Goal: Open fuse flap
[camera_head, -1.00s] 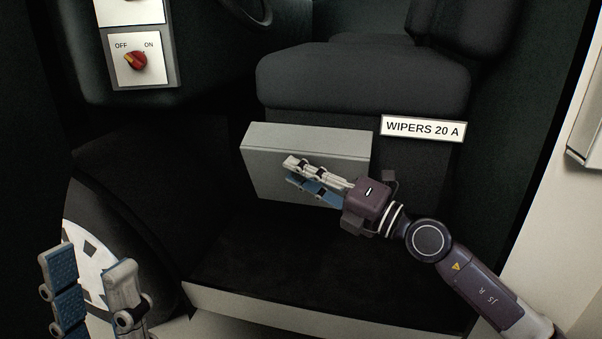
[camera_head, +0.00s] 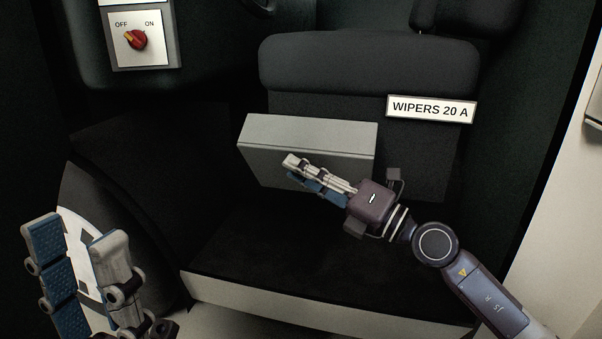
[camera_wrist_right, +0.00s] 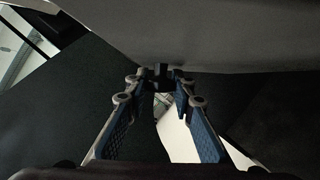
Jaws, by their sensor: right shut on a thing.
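My right gripper (camera_head: 304,167) reaches in from the right across the flap. In the right wrist view, its fingertips (camera_wrist_right: 160,76) close on a small dark handle (camera_wrist_right: 161,71) at the edge of the pale flap (camera_wrist_right: 200,35). The handle is hidden behind the fingers in the head view. I cannot tell how far the flap stands open. My left gripper (camera_head: 78,232) is at the lower left, open and empty, away from the box.
An OFF/ON panel with a red knob (camera_head: 136,40) is at the upper left. Dark floor (camera_head: 330,240) lies open below.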

